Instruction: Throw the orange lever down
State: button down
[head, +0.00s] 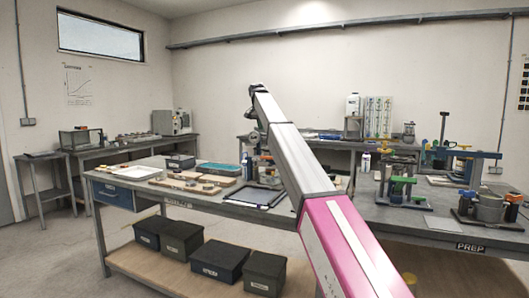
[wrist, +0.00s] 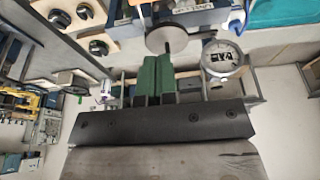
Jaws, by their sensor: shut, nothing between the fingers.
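My gripper (wrist: 157,62) shows in the wrist view as two green fingers side by side, closed together with nothing between them. In the head view my arm reaches up and away, and its dark end (head: 255,92) is high above the middle bench. I cannot make out the orange lever for certain. A small orange-yellow piece (head: 462,148) tops a stand on the right bench in the head view. Another orange bit (head: 409,280) shows at the bottom beside my arm; its nature is unclear. Neither is near my gripper.
The right bench (head: 430,226) carries several stands, one with a green part (head: 401,180). The middle bench holds a teal tray (head: 218,169) and a black frame (head: 256,197). Dark bins (head: 220,260) sit on its lower shelf. A round gauge (wrist: 221,60) shows beside my fingers in the wrist view.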

jog(key=shift+f, duration=0.1)
jog(key=x, duration=0.9)
jog(key=s+x, duration=0.1)
jog(key=x, duration=0.3)
jog(key=shift+a+f, duration=0.15)
jog(key=shift+f, duration=0.4)
